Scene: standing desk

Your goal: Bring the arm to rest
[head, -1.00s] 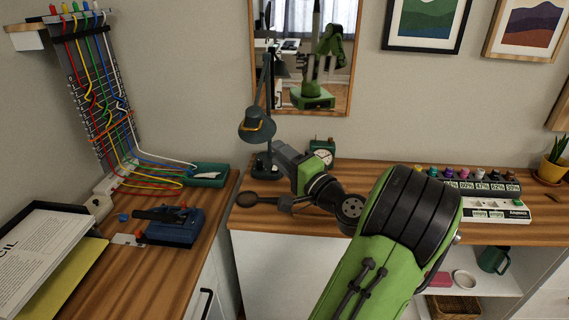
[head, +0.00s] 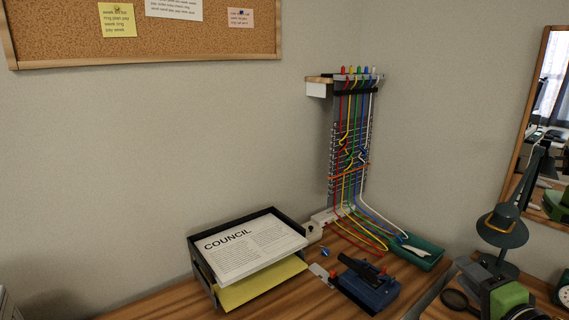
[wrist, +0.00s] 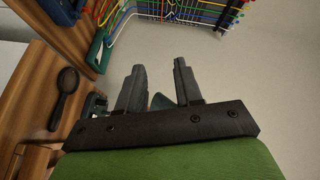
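My gripper shows in the wrist view (wrist: 159,66) with its two dark grey fingers apart. I see nothing held between the fingertips; a dark shape shows low between the fingers, and I cannot tell what it is. In the head view only the end part of my green and grey arm shows at the lower right edge, just below the desk lamp (head: 503,228). The fingertips are not clear there, and the rest of the arm is out of the picture.
A magnifying glass (wrist: 65,95) lies on the wood beside my gripper; a green tray (head: 422,254) with cables is beyond. A blue device (head: 369,286) and a paper tray (head: 203,276) stand on the left desk. A mirror (head: 524,126) hangs at right. Open air surrounds the fingertips.

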